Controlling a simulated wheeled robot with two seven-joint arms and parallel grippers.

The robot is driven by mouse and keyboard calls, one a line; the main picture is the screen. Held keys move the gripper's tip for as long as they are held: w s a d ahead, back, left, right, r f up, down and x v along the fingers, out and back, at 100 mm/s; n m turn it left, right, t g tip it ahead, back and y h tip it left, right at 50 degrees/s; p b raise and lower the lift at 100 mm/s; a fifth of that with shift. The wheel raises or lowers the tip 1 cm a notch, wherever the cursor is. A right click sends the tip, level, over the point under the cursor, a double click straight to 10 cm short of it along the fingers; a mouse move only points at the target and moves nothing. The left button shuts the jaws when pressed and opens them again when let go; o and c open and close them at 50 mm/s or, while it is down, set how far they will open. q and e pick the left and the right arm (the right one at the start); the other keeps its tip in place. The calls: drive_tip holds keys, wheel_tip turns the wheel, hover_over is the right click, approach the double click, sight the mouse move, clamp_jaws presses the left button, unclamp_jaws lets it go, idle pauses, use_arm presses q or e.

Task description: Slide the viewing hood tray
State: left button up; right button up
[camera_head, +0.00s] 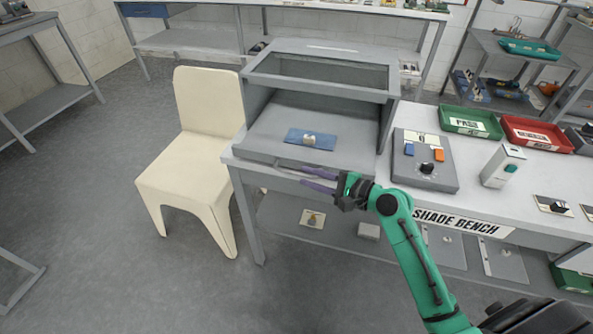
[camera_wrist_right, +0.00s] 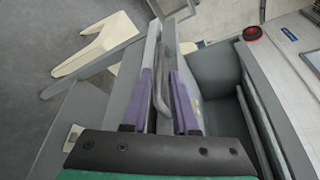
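The viewing hood (camera_head: 318,70) is a grey box with a dark window, standing on the left end of the bench. Its grey tray (camera_head: 265,143) lies at the hood's open front, with a blue pad (camera_head: 300,136) carrying a small pale object. A thin bar handle (camera_head: 287,162) runs along the tray's front edge. My right gripper (camera_head: 305,178) has purple fingers at this edge. In the right wrist view the fingers (camera_wrist_right: 163,100) stand apart, one on each side of the handle (camera_wrist_right: 163,78). I cannot tell whether either finger touches it. My left gripper is out of view.
A cream chair (camera_head: 205,110) stands close to the bench's left end. Right of the hood are a grey control box (camera_head: 424,175) with buttons and a knob, a green tray (camera_head: 470,122), a red tray (camera_head: 537,134) and a pale device (camera_head: 502,166). The floor in front is clear.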

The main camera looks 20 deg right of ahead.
sight(303, 175)
drive_tip(key=x, duration=0.4)
drive_tip(key=shift+w+a+f, duration=0.1)
drive_tip(key=shift+w+a, duration=0.05)
drive_tip(key=shift+a, duration=0.05)
clamp_jaws()
idle(1.2)
